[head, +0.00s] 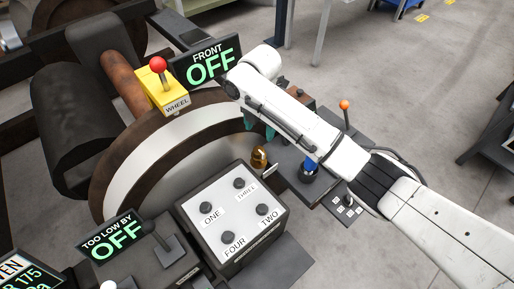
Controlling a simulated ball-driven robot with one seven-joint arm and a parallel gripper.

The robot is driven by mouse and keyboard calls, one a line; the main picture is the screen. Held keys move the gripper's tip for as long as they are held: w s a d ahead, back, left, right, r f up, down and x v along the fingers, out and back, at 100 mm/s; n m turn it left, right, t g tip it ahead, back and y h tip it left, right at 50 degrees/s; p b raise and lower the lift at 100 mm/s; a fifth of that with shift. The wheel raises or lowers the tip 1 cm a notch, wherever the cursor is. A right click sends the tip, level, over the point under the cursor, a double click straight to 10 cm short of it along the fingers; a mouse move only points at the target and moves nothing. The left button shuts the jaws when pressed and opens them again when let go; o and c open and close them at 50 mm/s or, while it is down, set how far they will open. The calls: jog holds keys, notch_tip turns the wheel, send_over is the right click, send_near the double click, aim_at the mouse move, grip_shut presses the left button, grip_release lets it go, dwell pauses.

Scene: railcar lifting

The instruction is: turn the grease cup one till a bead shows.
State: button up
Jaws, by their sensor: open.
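A grey box (232,213) stands at the lower middle, with several dark round knobs on its pale top. The knob labelled ONE (205,208) is at its left; the others are marked THREE, FOUR and TWO. I cannot tell whether these knobs are the grease cups. A small brass rounded piece (259,157) stands just beyond the box; no bead can be made out. My gripper (259,127) is mostly hidden behind my white arm. Its teal fingertips show near the brass piece, apart from the knob ONE, with nothing seen between them.
A large rusty wheel with a white band (117,160) lies behind the box. A yellow WHEEL box with a red-knobbed lever (158,85) and a FRONT OFF sign (207,62) stand beyond. A TOO LOW BY OFF sign (112,236) is at the left. An orange-knobbed lever (345,106) stands right.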

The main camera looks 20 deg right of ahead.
aim_at(259, 149)
notch_tip(259, 149, down, 10)
jog(key=shift+f, duration=0.1)
dwell(0.4)
jog(key=c, duration=1.1)
